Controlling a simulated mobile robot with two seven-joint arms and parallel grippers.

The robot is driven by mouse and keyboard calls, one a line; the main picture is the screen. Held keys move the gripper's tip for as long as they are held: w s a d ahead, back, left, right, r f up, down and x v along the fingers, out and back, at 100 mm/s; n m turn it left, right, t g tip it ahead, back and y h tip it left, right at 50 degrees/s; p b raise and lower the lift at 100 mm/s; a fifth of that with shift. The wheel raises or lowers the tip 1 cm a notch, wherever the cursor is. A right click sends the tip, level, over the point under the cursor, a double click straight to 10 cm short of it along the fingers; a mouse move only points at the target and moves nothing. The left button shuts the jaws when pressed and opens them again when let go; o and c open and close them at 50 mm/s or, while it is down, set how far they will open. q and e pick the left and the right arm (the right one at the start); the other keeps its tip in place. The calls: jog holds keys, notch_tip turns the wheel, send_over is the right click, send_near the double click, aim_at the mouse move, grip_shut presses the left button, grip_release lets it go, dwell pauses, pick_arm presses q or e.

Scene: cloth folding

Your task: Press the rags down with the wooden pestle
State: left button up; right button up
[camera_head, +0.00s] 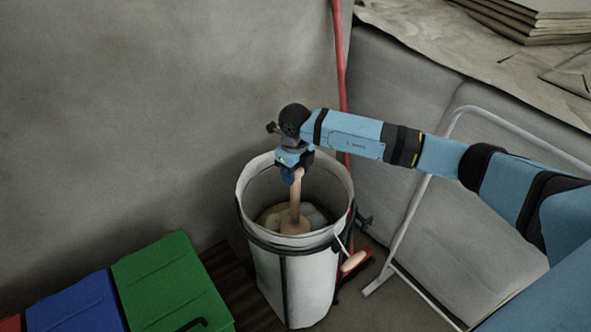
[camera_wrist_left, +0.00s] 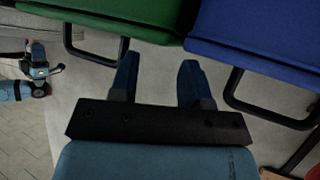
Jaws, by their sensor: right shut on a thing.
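The wooden pestle (camera_head: 296,205) stands nearly upright inside the white bucket (camera_head: 293,285). Its wide lower end is down at the rags (camera_head: 312,217), which lie pale and brownish inside the bucket; I cannot tell how firmly it touches them. My right gripper (camera_head: 292,176) is shut on the upper end of the pestle, just above the bucket's opening. My left gripper (camera_wrist_left: 156,80) shows only in the left wrist view. Its two fingers are apart with nothing between them. The lower part of the rags is hidden by the bucket wall.
Green (camera_head: 172,283) and blue (camera_head: 76,308) lidded bins stand left of the bucket. A red pole (camera_head: 339,60) rises behind it. A pale metal frame (camera_head: 409,218) stands at the right. A covered surface with stacked sheets (camera_head: 530,22) is at the upper right.

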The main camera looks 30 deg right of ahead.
pick_arm(q)
jog(key=shift+d+f+b, duration=0.1)
jog(key=shift+f+b, duration=0.45)
jog(key=shift+b, duration=0.5)
pick_arm(e)
jog(key=shift+f, duration=1.95)
pick_arm(q)
jog(key=shift+r, duration=0.1)
